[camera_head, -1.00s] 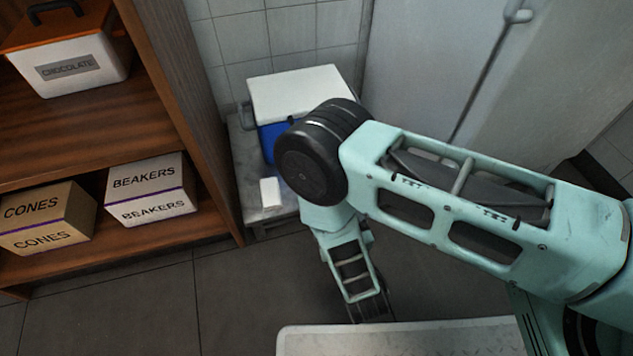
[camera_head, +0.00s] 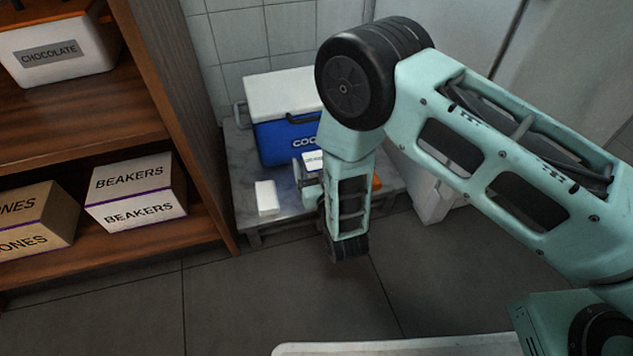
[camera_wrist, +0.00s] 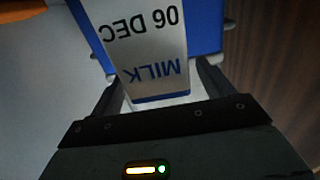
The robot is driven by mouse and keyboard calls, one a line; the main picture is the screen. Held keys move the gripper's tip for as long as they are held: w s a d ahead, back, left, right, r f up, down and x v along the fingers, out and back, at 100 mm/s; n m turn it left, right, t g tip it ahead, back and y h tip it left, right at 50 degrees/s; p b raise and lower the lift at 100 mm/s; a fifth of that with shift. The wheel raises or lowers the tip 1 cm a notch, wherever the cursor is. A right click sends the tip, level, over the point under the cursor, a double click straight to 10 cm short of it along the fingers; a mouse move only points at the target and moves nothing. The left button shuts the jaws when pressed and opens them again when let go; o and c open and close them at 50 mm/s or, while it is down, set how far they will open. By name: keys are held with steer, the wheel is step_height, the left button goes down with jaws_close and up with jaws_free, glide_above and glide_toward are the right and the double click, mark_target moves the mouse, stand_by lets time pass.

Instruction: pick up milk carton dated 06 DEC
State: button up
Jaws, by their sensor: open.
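The milk carton marked 06 DEC (camera_wrist: 150,45) fills the upper middle of the wrist view, white with blue MILK lettering, its print upside down. My gripper (camera_wrist: 160,72) is open, with a finger on each side of the carton; I cannot tell whether they touch it. In the head view a white carton (camera_head: 313,160) stands in front of the blue cooler, partly hidden by my arm, and is likely the same one. Another white carton (camera_head: 266,197) stands to its left, its date not readable.
The blue cooler with a white lid (camera_head: 282,97) stands behind the cartons on a low grey table (camera_head: 243,180). A wooden shelf (camera_head: 205,115) with labelled boxes is on the left. A small orange thing (camera_head: 377,182) shows right of my arm. Floor in front is clear.

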steer(key=shift+b+x, duration=0.55)
steer(key=shift+x, duration=0.9)
steer(key=shift+c, duration=0.3)
steer(key=c, duration=1.5)
jaws_close()
steer(key=shift+r, duration=0.1)
